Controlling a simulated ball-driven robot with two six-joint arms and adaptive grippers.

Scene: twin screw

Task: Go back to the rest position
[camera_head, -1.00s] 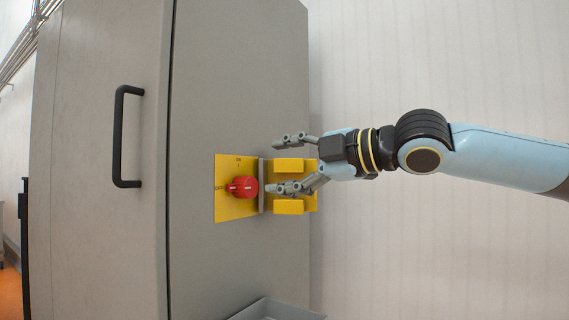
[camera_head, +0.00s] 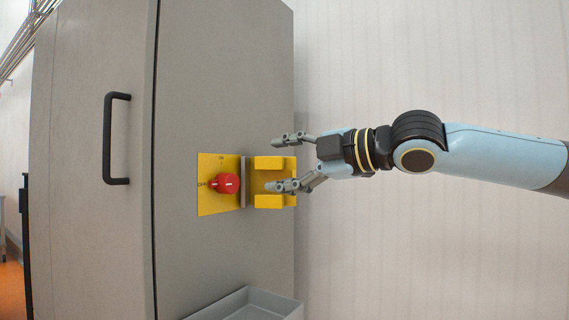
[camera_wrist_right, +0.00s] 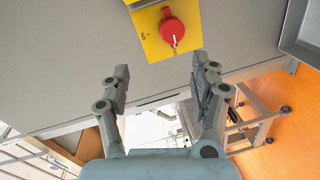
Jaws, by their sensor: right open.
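My right gripper (camera_head: 283,163) is open and empty in front of the grey cabinet's side, and it also shows in the right wrist view (camera_wrist_right: 160,85). It overlaps the yellow bracket (camera_head: 270,201) in the head view. A red knob (camera_head: 226,184) sits on a yellow plate (camera_head: 211,166) to the left of the gripper. In the right wrist view the red knob (camera_wrist_right: 171,30) is beyond the fingertips, apart from them. My left gripper does not show.
The grey cabinet (camera_head: 205,90) has a black door handle (camera_head: 113,140). A grey tray (camera_head: 250,304) sits low by the cabinet. A wheeled cart (camera_wrist_right: 240,130) shows in the wrist view. The pale wall (camera_head: 430,60) side looks free.

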